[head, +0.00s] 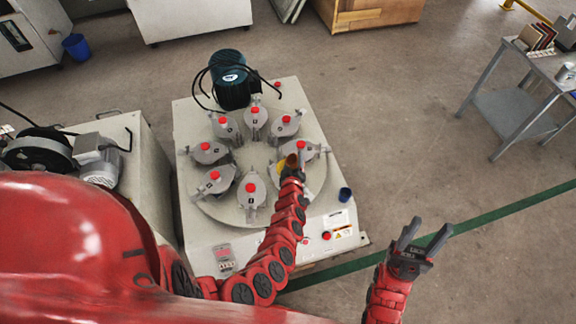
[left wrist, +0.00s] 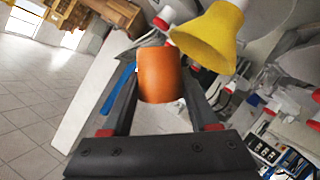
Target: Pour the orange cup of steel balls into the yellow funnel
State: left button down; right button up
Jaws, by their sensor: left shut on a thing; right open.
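The orange cup (left wrist: 158,76) is between the fingers of my left gripper (left wrist: 160,92), which is shut on it. In the head view the left gripper (head: 292,172) is over the right part of the round machine plate, with the cup (head: 291,160) at its tip. The yellow funnel (left wrist: 208,40) is just beyond and to the right of the cup in the left wrist view; only a sliver of the funnel (head: 281,166) shows in the head view. No steel balls are visible; the cup's inside is hidden. My right gripper (head: 425,240) is open and empty above the floor.
Several grey jars with red knobs (head: 251,188) ring the round plate (head: 222,211). A dark motor (head: 233,82) stands behind. A grey table (head: 520,105) stands far right; floor between is clear.

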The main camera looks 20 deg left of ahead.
pick_arm(q)
jog(key=shift+d+f+m+b, duration=0.4)
jog(key=shift+d+f+b, duration=0.1)
jog(key=shift+d, duration=0.1)
jog(key=shift+w+d+f+m+g+y+b, duration=0.1)
jog(key=shift+w+d+m+g+y+b, duration=0.15)
jog(key=shift+d+b, duration=0.25)
jog(key=shift+w+d+f+m+g+y+b, duration=0.1)
jog(key=shift+d+m+y+b, duration=0.05)
jog(key=shift+d+m+b, duration=0.3)
jog(key=w+d+f+m+y+b, duration=0.2)
jog(key=d+f+m+b, duration=0.1)
jog(key=b, duration=0.9)
jog(key=shift+d+f+m, duration=0.3)
jog(key=shift+d+f, duration=0.2)
jog(key=shift+d, duration=0.15)
